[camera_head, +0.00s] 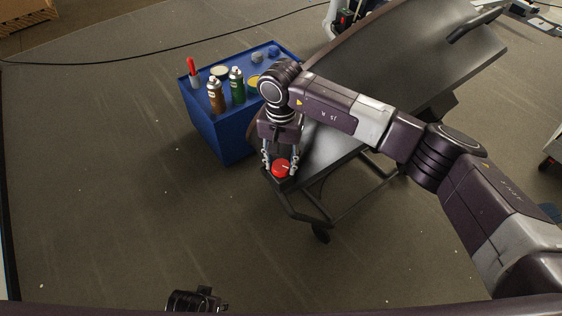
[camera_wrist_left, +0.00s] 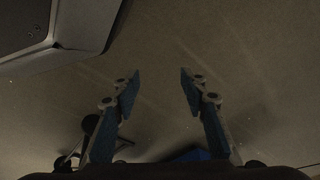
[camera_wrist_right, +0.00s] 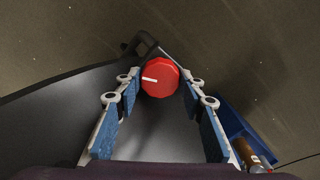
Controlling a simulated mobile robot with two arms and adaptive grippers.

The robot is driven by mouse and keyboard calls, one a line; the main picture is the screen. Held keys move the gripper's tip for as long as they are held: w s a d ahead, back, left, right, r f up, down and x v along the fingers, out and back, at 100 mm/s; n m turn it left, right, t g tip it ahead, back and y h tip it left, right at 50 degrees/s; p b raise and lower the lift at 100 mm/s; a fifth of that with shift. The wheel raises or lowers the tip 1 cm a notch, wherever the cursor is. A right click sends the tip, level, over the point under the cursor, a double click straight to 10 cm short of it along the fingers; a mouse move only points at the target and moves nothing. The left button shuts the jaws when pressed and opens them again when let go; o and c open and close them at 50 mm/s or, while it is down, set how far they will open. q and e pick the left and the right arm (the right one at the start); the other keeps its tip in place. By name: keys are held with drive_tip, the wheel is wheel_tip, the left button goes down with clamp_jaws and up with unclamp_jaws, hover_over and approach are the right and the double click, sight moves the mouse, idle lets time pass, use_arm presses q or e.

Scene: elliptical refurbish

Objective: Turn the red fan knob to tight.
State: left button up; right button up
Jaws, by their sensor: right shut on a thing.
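The red fan knob (camera_head: 281,169) sits at the near end of the dark curved panel (camera_head: 400,60). In the right wrist view the knob (camera_wrist_right: 163,77) is a faceted red disc, and its white mark points left. My right gripper (camera_head: 280,164) reaches down over it. In the right wrist view its fingers (camera_wrist_right: 160,82) lie on both sides of the knob, shut on it. My left gripper (camera_wrist_left: 160,76) is open and empty over the floor. Only a dark part of it shows at the bottom of the head view.
A blue cart (camera_head: 225,135) with spray cans, a red-handled tool and small tubs stands left of the panel, close to my right gripper. A wheeled metal frame (camera_head: 330,205) carries the panel. A black cable (camera_head: 130,58) runs across the floor. The floor in front and to the left is clear.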

sight(281, 165)
drive_tip(key=m+b, duration=0.1)
drive_tip(key=m, duration=0.2)
drive_tip(key=shift+m+b, duration=0.3)
use_arm(q)
drive_tip(key=w+r, duration=0.3)
drive_tip(key=r, duration=0.4)
drive_tip(key=shift+w+d+r+t, duration=0.15)
drive_tip(key=shift+d+r+t, duration=0.05)
drive_tip(key=shift+r+t, duration=0.15)
use_arm(e)
drive_tip(key=shift+m, duration=1)
drive_tip(key=o, duration=0.9)
drive_tip(key=shift+r, duration=0.1)
wheel_tip(281, 165, up, 12)
drive_tip(key=shift+f, duration=0.1)
